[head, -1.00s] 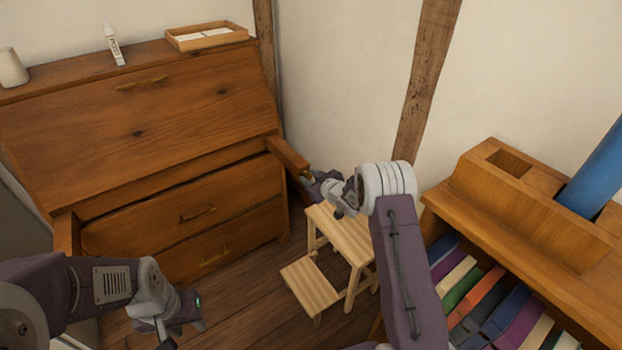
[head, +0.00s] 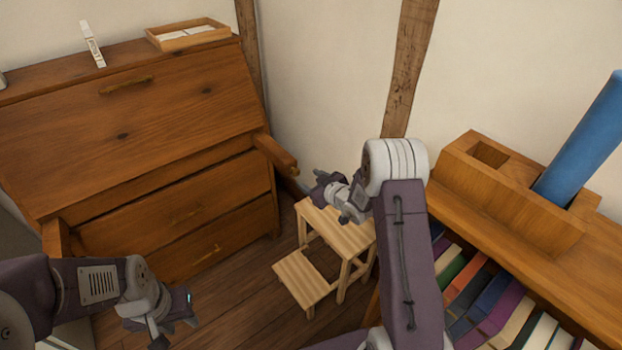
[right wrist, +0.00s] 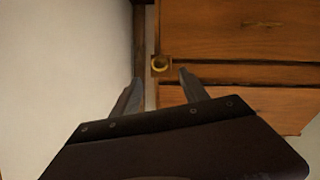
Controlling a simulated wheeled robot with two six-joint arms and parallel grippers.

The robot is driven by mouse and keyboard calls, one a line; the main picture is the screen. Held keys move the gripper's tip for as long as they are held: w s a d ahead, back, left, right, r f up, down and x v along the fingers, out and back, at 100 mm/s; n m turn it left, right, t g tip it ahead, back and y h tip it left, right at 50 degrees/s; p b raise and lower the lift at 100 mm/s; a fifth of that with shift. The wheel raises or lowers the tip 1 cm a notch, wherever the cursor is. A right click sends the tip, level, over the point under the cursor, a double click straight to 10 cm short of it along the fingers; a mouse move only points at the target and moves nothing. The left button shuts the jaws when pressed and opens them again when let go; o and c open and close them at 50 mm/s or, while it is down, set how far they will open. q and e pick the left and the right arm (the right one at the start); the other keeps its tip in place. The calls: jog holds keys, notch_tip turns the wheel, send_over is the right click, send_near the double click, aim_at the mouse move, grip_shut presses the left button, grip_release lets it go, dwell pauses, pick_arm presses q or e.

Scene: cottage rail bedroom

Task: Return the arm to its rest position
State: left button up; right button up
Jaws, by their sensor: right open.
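My right arm reaches in from the lower right of the head view. Its gripper (head: 304,184) is open and empty, just right of the end of the desk's right pull-out support (head: 276,154). In the right wrist view the open fingers (right wrist: 160,78) point at the support's end, where a brass knob (right wrist: 160,65) shows between the tips. Nothing is held there, and a gap seems to lie between tips and knob. My left gripper (head: 162,334) hangs low at the lower left; its fingers are too unclear to tell open from shut.
A step stool (head: 335,232) stands below my right gripper. A bookshelf (head: 510,210) with a blue cylinder (head: 585,140) is close on the right.

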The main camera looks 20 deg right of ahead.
jog(key=shift+s+r, duration=0.1)
jog(key=shift+s, duration=0.25)
